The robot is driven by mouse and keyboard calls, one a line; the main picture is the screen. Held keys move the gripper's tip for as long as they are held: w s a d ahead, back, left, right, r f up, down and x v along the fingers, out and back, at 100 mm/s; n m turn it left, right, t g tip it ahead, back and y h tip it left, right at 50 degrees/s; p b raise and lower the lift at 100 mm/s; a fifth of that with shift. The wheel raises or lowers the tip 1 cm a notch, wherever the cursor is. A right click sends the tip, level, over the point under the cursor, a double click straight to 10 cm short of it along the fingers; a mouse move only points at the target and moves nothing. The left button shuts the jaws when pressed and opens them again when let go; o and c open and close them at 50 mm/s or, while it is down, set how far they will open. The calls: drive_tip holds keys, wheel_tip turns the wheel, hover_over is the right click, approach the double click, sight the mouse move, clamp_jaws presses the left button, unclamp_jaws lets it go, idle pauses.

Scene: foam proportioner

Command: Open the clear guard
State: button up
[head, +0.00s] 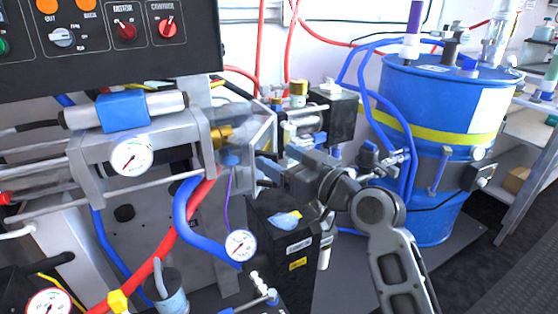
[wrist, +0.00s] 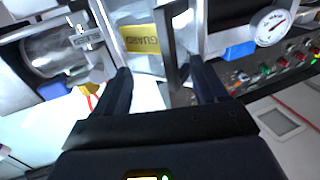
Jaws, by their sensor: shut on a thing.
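The clear guard (head: 262,138) is a transparent panel with a pale frame on the right end of the grey metal pump block in the head view. In the wrist view the clear guard (wrist: 143,62) carries a yellow GUARD label, with a dark upright bar beside it. My gripper (head: 268,171) reaches in from the right at the guard's lower right edge. In the wrist view my gripper (wrist: 162,75) has its two dark fingers either side of the guard's edge, shut on it. The exact contact is partly hidden.
A blue drum (head: 430,110) with a yellow band stands at the right with blue hoses. A black control panel (head: 110,35) hangs upper left. A pressure gauge (head: 131,156) sits on the pump block, and a hanging gauge (head: 240,245) and blue hose are below the guard.

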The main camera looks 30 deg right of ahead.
drive_tip(key=shift+d, duration=0.5)
drive_tip(key=shift+c, duration=0.4)
drive_tip(key=shift+a, duration=0.15)
drive_tip(key=shift+c, duration=0.3)
drive_tip(key=shift+s, duration=0.15)
drive_tip(key=shift+c, duration=0.3)
drive_tip(key=s+d+b, duration=0.2)
drive_tip(key=s+d, duration=0.3)
drive_tip(key=s, duration=0.1)
drive_tip(key=shift+d, duration=0.25)
drive_tip(key=shift+s+f+b, duration=0.1)
drive_tip(key=shift+b, duration=0.3)
drive_tip(key=shift+s, duration=0.15)
drive_tip(key=v, duration=0.7)
drive_tip(key=shift+s, duration=0.3)
